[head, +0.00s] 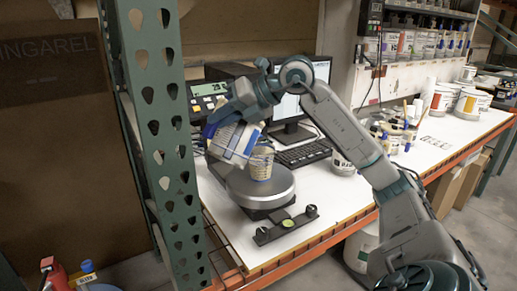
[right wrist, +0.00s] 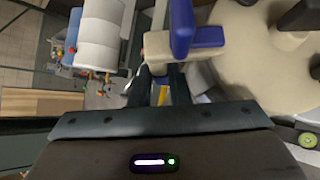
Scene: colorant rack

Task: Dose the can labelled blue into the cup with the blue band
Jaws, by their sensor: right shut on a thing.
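My right gripper (head: 226,112) is shut on a white can with blue markings (head: 236,140). The can is tilted, its lower right side close to the cup. The cup (head: 261,163) is small and yellowish with bluish marks. It stands upright on the round grey plate of a scale (head: 245,193). I cannot tell whether can and cup touch, or whether anything flows. In the right wrist view, the gripper fingers (right wrist: 161,84) reach a blue and white part (right wrist: 186,40). The can's label text is not readable. My left gripper is not in view.
A green-lit display (head: 209,89) stands behind the scale, with a keyboard (head: 303,153) to the right. A green perforated post (head: 165,150) rises at the left. A black bar with knobs (head: 286,224) lies in front. White cans (head: 443,97) stand at the far right.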

